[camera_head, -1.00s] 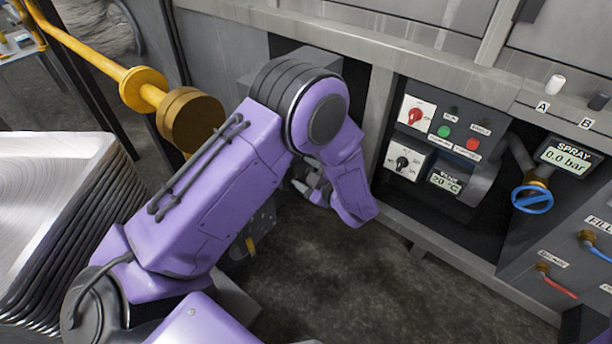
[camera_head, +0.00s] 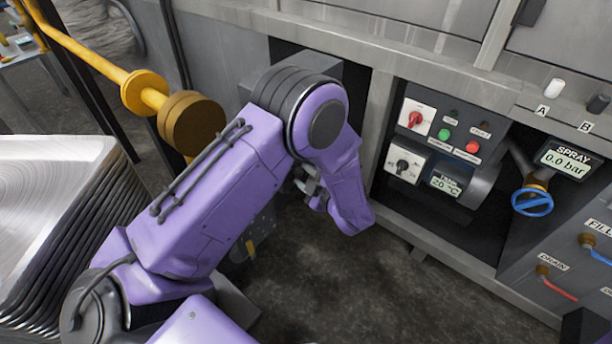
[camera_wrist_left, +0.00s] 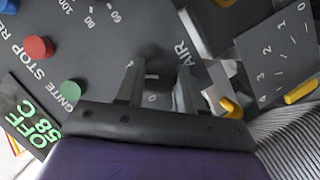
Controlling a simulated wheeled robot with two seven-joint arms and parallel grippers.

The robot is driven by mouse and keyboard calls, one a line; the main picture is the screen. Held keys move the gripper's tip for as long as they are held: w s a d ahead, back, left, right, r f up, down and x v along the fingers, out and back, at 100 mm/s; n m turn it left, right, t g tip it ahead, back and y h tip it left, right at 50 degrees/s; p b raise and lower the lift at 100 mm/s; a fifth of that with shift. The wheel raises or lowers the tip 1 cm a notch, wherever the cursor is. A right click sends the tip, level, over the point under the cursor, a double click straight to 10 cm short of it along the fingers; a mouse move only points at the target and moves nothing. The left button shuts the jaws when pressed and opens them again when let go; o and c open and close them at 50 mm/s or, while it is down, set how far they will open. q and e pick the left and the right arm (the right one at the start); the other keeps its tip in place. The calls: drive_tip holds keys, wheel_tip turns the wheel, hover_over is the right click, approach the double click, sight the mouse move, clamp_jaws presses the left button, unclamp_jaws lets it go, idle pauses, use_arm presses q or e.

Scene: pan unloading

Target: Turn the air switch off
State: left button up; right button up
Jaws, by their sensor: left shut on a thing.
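The air switch (camera_wrist_left: 154,76) is a small dark knob on a grey panel with the lettering AIR beside it and a 0 by its lower edge, in the left wrist view. My left gripper (camera_wrist_left: 158,84) has one finger on each side of the knob and is shut on it. In the head view my left gripper (camera_head: 308,184) is mostly hidden behind my purple forearm, and the air switch is not visible there. My right gripper is in neither view.
In the wrist view, a red button (camera_wrist_left: 38,47), a green button (camera_wrist_left: 70,93) and a green-lit display (camera_wrist_left: 34,116) are left, and a numbered dial plate (camera_wrist_left: 280,50) is right. In the head view, a control panel (camera_head: 430,150) and blue valve wheel (camera_head: 532,201) stand right; stacked metal pans (camera_head: 60,170) stand left.

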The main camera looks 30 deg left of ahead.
use_arm(q)
drive_tip(key=n, duration=0.1)
drive_tip(key=n+t, duration=0.1)
drive_tip(key=shift+f+n+y, duration=0.2)
drive_tip(key=shift+n+y, duration=0.1)
drive_tip(key=shift+n, duration=0.1)
drive_tip(key=n+t+y+b, duration=0.1)
drive_tip(key=n, duration=0.2)
drive_tip(key=shift+f, duration=0.1)
drive_tip(key=n+b, duration=0.1)
drive_tip(key=n, duration=0.1)
drive_tip(key=n+y, duration=0.1)
drive_tip(key=n, duration=0.1)
drive_tip(key=shift+f+t+y+b, duration=0.2)
drive_tip(key=shift+t+y+b, duration=0.1)
drive_tip(key=shift+t+b, duration=0.1)
drive_tip(key=shift+n+y+b, duration=0.75)
drive_tip(key=shift+n+y, duration=0.15)
drive_tip(key=shift+n, duration=1.5)
drive_tip(key=shift+n+g, duration=0.3)
drive_tip(key=o, duration=1)
drive_tip(key=shift+r, duration=0.1)
drive_tip(key=shift+o, duration=0.2)
drive_tip(key=shift+d, duration=0.1)
